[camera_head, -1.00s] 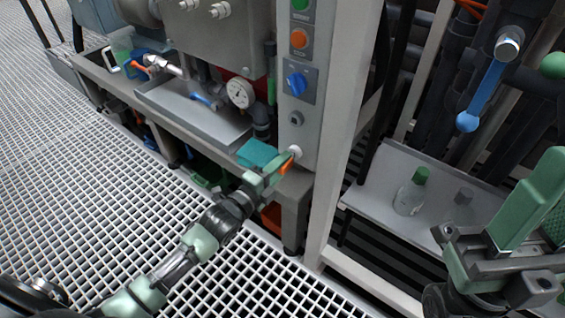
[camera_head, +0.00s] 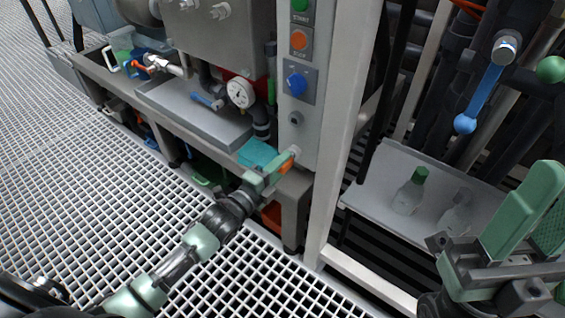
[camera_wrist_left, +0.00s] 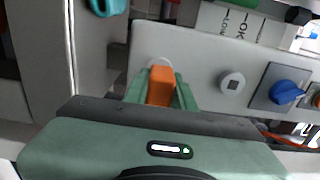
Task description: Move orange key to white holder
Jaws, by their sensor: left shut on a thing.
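The orange key (camera_head: 287,164) is between the green fingers of my left gripper (camera_head: 279,167), which are shut on it. In the left wrist view the key (camera_wrist_left: 160,86) stands upright between the fingertips. The white holder (camera_head: 295,151) is a round fitting on the grey panel, right at the fingertips. In the left wrist view its rim (camera_wrist_left: 157,63) shows just behind the key. I cannot tell whether the key sits in it. My right gripper (camera_head: 530,212) is at the right edge, fingers apart, with nothing seen between them.
Above the holder, the grey panel carries a round grey fitting (camera_head: 296,118), a blue knob (camera_head: 296,84) and orange and green buttons. A pale post (camera_head: 345,130) stands right of the panel. Bottles (camera_head: 408,196) stand on a shelf.

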